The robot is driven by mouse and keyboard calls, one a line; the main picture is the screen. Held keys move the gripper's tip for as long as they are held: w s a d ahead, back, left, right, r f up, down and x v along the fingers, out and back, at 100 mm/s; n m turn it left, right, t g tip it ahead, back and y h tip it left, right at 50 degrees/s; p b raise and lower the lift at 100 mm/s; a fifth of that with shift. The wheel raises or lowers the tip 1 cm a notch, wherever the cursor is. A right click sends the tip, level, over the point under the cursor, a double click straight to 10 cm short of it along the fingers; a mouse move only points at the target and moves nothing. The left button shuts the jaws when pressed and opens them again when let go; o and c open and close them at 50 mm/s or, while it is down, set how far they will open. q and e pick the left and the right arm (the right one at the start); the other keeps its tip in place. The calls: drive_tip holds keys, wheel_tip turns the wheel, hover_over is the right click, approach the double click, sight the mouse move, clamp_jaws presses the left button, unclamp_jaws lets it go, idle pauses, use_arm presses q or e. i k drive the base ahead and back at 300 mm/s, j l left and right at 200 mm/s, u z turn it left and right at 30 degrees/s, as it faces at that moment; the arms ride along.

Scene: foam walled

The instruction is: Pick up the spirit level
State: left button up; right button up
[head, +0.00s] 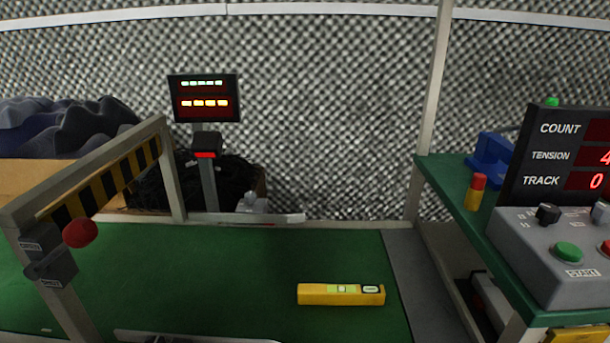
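The yellow spirit level (318,294) lies flat on the green belt surface (200,270), near its right end. Its long side runs left to right in the picture, with pale green vials along its face. Nothing touches or covers it. Neither of my grippers can be made out in the head view. A light metal strip with a small dark part shows at the bottom edge, cut off by the frame.
A striped guard frame (110,182) with a red knob (80,232) stands at left. A display post (207,180) stands behind the belt. At right are a green bench (450,178) and a grey control box (560,270). The belt around the level is clear.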

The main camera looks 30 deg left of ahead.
sight(308, 295)
drive_tip(key=k+l, duration=0.35)
drive_tip(key=l, duration=0.2)
drive_tip(key=k+l, duration=0.35)
drive_tip(key=l, duration=0.15)
